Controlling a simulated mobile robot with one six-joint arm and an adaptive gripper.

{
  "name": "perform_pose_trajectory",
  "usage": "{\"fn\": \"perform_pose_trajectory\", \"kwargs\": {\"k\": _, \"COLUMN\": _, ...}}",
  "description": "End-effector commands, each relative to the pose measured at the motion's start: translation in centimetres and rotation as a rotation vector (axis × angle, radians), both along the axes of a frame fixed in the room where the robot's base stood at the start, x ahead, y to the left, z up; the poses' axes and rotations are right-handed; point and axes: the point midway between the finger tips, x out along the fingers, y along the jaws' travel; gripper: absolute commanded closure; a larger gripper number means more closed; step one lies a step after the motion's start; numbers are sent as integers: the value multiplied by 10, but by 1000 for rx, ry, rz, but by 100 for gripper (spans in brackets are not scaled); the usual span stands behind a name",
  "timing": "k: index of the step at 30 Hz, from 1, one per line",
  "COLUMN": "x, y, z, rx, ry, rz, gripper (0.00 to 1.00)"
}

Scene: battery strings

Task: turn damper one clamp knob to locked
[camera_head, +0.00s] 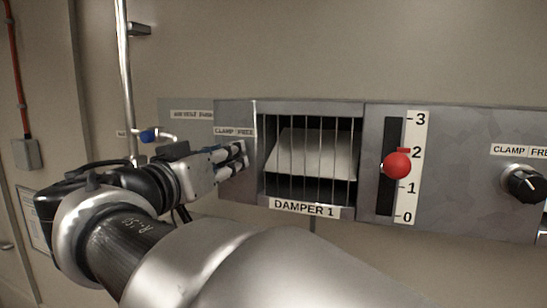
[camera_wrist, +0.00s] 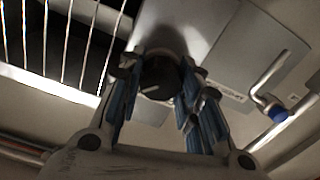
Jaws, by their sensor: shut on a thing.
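The damper one clamp knob (camera_wrist: 158,76) is a round dark knob with a pale pointer mark, on the grey panel left of the grille. In the wrist view it sits between the blue-padded fingers of my gripper (camera_wrist: 160,88), which is shut on it. The pale mark shows at its near edge. In the head view my gripper (camera_head: 240,158) reaches the panel just below a CLAMP / FREE label (camera_head: 234,132). There the fingers hide the knob. I cannot read the knob's exact setting.
Right of my gripper is the barred DAMPER 1 window (camera_head: 310,160) with a pale plate inside. Further right are a red slider ball (camera_head: 397,164) on a 0–3 scale and another black clamp knob (camera_head: 525,184). A pipe with a blue-handled valve (camera_head: 148,136) stands left.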

Motion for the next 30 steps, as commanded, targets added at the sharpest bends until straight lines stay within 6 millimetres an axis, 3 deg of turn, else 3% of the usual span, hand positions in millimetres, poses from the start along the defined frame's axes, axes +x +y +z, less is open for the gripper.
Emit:
{"fn": "perform_pose_trajectory", "kwargs": {"k": 11, "x": 0, "y": 0, "z": -1, "rx": -127, "ry": 42, "rz": 2, "gripper": 92}}
{"fn": "perform_pose_trajectory", "kwargs": {"k": 30, "x": 0, "y": 1, "z": 1, "rx": -683, "ry": 235, "rz": 1, "gripper": 92}}
